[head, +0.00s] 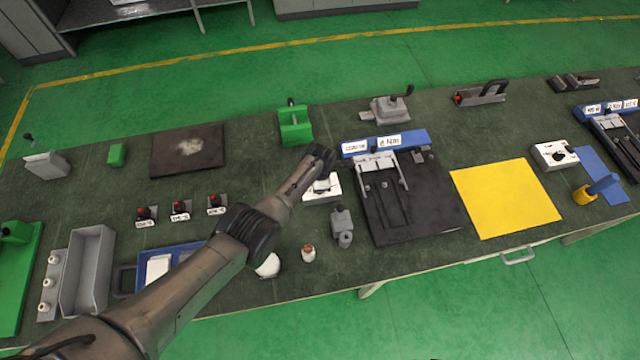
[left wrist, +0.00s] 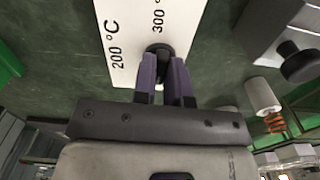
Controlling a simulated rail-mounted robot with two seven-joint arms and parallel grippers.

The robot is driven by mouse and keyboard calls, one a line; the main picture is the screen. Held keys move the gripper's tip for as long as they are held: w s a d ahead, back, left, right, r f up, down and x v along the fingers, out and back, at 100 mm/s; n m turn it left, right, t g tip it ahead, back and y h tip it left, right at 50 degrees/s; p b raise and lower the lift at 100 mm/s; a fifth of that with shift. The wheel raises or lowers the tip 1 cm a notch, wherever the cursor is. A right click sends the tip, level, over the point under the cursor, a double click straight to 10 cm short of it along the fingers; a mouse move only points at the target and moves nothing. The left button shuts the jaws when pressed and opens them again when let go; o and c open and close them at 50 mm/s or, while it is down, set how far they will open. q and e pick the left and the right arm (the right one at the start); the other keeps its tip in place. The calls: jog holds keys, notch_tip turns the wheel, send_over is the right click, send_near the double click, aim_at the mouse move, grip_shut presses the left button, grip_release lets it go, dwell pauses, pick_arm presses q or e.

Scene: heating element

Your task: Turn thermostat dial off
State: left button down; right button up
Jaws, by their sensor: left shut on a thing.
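The thermostat is a white box (head: 322,195) on the bench in the middle of the head view, partly covered by my left arm. In the left wrist view its white face (left wrist: 140,22) carries the marks 200 °C and 300. Its black dial (left wrist: 159,48) sits near the lower edge of that face. My left gripper (left wrist: 163,64) has its two purple fingers on either side of the dial, shut on it. The fingers hide part of the dial, and I cannot tell its setting. In the head view the left gripper (head: 323,172) is over the box. My right gripper is not in view.
A grey clamp-like device (head: 342,225) stands close to the right of the thermostat. A black fixture plate (head: 435,215) lies farther right. A green block (head: 295,124) is behind. A second white box (head: 553,154) stands at right.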

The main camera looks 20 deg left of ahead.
pick_arm(q)
jog(key=shift+r+n, duration=0.1)
jog(key=shift+n, duration=0.3)
jog(key=c, duration=1.2)
grip_release()
jog(key=shift+o, duration=0.2)
notch_tip(320, 180, up, 6)
jog(key=p, duration=0.4)
jog(key=shift+r, duration=0.15)
notch_tip(320, 180, up, 7)
jog(key=p, duration=0.1)
jog(key=shift+r, duration=0.15)
